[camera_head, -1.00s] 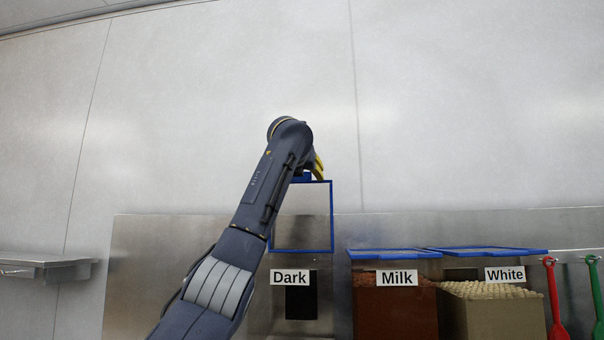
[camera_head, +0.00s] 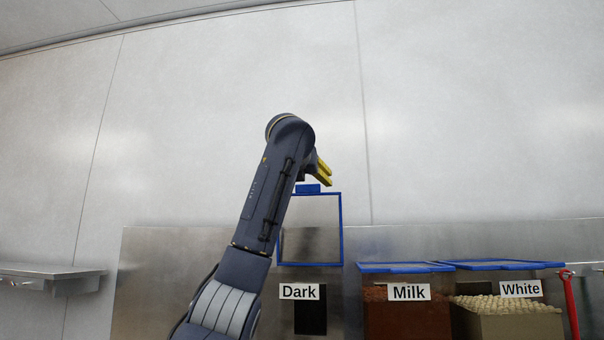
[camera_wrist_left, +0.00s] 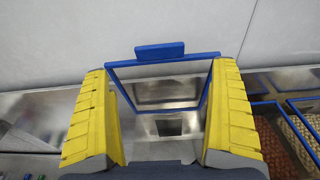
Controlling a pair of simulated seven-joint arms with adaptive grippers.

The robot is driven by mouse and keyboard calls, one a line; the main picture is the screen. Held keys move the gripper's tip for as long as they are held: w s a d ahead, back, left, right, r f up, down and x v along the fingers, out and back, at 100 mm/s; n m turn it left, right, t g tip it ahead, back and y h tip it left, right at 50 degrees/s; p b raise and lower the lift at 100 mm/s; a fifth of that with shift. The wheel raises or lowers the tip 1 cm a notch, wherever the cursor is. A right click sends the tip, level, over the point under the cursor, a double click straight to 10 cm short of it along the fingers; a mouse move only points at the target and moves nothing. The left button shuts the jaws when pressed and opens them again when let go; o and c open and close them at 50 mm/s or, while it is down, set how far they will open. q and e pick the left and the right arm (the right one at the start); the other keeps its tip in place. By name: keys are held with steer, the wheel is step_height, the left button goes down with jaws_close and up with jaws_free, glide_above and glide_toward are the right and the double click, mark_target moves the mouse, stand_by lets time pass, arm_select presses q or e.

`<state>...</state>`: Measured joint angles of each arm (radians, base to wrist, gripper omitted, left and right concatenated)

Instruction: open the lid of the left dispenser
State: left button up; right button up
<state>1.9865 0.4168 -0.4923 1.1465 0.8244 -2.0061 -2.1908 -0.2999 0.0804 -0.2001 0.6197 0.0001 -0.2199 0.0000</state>
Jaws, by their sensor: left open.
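The left dispenser, labelled Dark (camera_head: 299,292), has its blue-framed clear lid (camera_head: 341,230) standing upright, with a blue handle tab (camera_head: 308,188) on its top edge. My left gripper (camera_head: 323,173) is just above the lid's top edge, apart from the handle as far as I can see. In the left wrist view my yellow fingers (camera_wrist_left: 163,115) are spread wide and empty. The raised lid's blue frame (camera_wrist_left: 165,64) and handle (camera_wrist_left: 160,50) show beyond them, with the dispenser's opening below. My right gripper is out of view.
The Milk dispenser (camera_head: 408,310) and White dispenser (camera_head: 512,323) stand to the right with their blue-framed lids lying flat. A red-handled tool (camera_head: 570,300) hangs at the far right. A metal shelf (camera_head: 50,271) is at the left. The wall above is clear.

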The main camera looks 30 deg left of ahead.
arm_select(q)
steer(key=shift+v, duration=2.65)
steer(key=shift+f, duration=0.1)
